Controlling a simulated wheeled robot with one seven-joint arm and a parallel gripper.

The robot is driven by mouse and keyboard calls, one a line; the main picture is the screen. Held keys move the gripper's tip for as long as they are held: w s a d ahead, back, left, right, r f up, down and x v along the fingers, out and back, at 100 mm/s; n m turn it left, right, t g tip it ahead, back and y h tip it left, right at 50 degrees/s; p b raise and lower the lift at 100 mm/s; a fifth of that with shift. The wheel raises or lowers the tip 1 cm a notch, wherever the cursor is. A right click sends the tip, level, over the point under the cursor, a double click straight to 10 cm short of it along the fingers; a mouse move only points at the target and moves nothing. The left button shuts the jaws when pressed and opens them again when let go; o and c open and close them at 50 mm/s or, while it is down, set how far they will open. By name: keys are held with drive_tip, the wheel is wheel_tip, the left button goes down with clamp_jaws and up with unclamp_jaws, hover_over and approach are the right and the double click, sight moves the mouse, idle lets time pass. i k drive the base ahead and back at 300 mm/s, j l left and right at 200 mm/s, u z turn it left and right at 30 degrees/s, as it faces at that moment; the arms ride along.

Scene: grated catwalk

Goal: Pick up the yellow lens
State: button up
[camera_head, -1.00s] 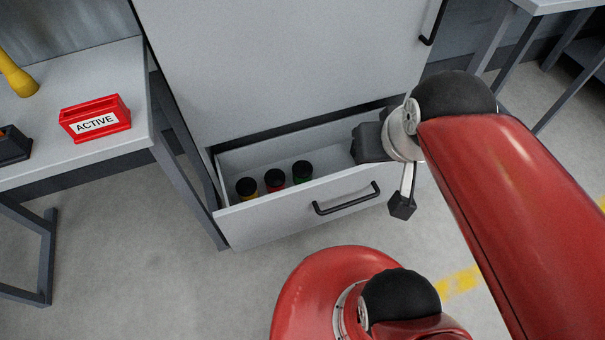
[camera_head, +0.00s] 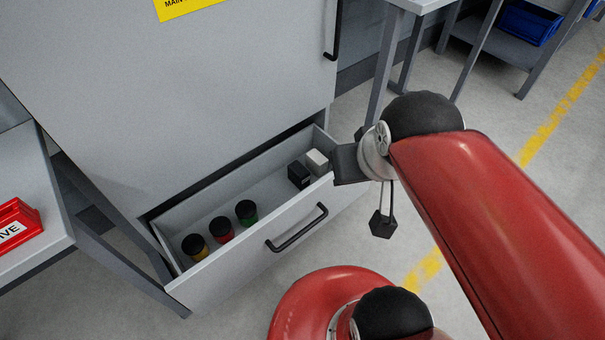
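The yellow lens (camera_head: 199,254) is a small jar-like cylinder with a black top and a yellow side. It stands upright at the left end of the open drawer (camera_head: 285,250), the leftmost of three similar cylinders. My gripper (camera_head: 382,222) is seen from behind, past the drawer's right end and well apart from the lens. My wrist and arm partly hide it, so I cannot tell whether its fingers are open or shut. I see nothing held in its visible part.
A red lens (camera_head: 223,235) and a green lens (camera_head: 248,219) stand beside the yellow one. A black box (camera_head: 299,175) and a white box (camera_head: 317,161) sit at the drawer's right end. The cabinet front (camera_head: 190,95) rises behind. A table with a red sign (camera_head: 15,228) is left.

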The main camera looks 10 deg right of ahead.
sight(194, 246)
drive_tip(key=u, duration=1.45)
